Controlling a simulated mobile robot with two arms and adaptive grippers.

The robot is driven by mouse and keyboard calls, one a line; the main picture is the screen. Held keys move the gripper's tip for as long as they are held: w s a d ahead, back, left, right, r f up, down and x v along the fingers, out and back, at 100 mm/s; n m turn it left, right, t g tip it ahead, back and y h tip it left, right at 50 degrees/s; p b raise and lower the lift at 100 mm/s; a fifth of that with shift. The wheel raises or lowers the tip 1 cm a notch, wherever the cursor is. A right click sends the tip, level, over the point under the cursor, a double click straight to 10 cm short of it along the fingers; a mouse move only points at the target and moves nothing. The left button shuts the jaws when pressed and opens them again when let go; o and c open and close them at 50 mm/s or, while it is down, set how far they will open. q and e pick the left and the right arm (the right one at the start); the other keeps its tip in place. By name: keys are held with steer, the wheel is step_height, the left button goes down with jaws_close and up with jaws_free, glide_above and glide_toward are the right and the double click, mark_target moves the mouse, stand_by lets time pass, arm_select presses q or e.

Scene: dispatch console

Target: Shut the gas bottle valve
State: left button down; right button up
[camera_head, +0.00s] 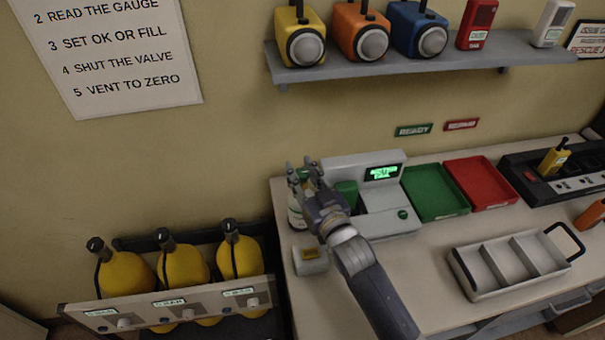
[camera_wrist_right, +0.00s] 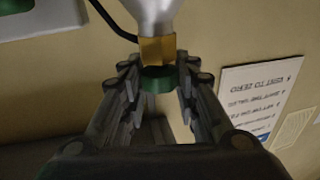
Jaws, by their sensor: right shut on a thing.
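The gas bottle (camera_head: 295,217) is a pale bottle standing at the left end of the bench, partly hidden by my right gripper (camera_head: 303,176). In the right wrist view its silver body (camera_wrist_right: 157,14) leads to a brass neck (camera_wrist_right: 157,48) and a green valve knob (camera_wrist_right: 158,80). My right gripper also shows there (camera_wrist_right: 160,88), with its fingers on both sides of the green knob, shut on it. My left gripper is not in view.
A white console (camera_head: 345,166) with a lit green display stands just right of the gripper. Green (camera_head: 437,213) and red (camera_head: 481,200) trays and a divided grey tray (camera_head: 458,277) lie further right. Yellow bottles (camera_head: 182,268) stand in a rack at lower left. A shelf (camera_head: 350,71) hangs above.

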steer(key=shift+h, duration=0.3)
steer(key=o, duration=1.1)
steer(key=v, duration=1.2)
steer(key=shift+f, duration=0.2)
